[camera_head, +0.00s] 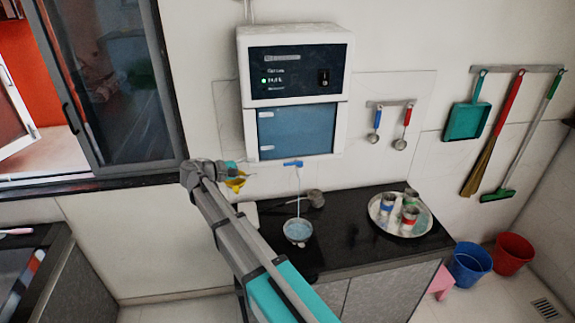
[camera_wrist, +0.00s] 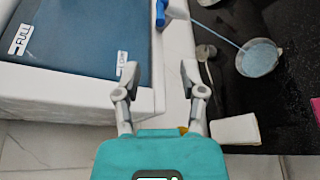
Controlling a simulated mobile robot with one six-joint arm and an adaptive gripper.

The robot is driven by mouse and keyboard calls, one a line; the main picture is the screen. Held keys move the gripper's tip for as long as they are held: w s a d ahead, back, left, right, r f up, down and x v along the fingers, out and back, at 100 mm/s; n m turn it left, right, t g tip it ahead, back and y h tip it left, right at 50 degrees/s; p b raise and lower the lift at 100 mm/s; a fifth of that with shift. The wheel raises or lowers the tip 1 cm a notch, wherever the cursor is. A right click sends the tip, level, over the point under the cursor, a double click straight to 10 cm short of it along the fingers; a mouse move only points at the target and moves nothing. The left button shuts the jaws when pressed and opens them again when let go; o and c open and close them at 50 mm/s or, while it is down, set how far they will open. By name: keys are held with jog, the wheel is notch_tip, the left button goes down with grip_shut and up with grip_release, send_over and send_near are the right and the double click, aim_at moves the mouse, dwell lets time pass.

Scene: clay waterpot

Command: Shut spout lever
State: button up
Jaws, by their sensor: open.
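The blue spout lever (camera_head: 293,163) sits under the front of the white water dispenser (camera_head: 340,125), which has a blue tank window. A thin stream of water (camera_head: 298,195) runs from the spout down into a small round bowl (camera_head: 298,231) that holds water. In the wrist view the lever (camera_wrist: 161,12) is at the top, beyond the fingertips, and the bowl (camera_wrist: 257,57) is to the right. My gripper (camera_wrist: 159,74) is open and empty, beside the dispenser's lower edge and apart from the lever. In the head view my gripper (camera_head: 237,180) is left of and slightly below the spout.
The black counter (camera_head: 345,235) carries a ladle (camera_head: 314,199) and a round tray (camera_head: 424,228) with several cups. A white block (camera_wrist: 237,130) lies near the gripper. Two spoons (camera_head: 405,130) hang on the wall. Blue and red buckets (camera_head: 470,268) stand on the floor at right.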

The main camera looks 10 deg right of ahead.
aim_at(286, 165)
jog(key=b+x, duration=0.2)
jog(key=x, duration=1.1)
jog(key=shift+d+f+b, duration=0.1)
jog(key=shift+d+b, duration=0.1)
jog(key=shift+b, duration=0.2)
grip_shut()
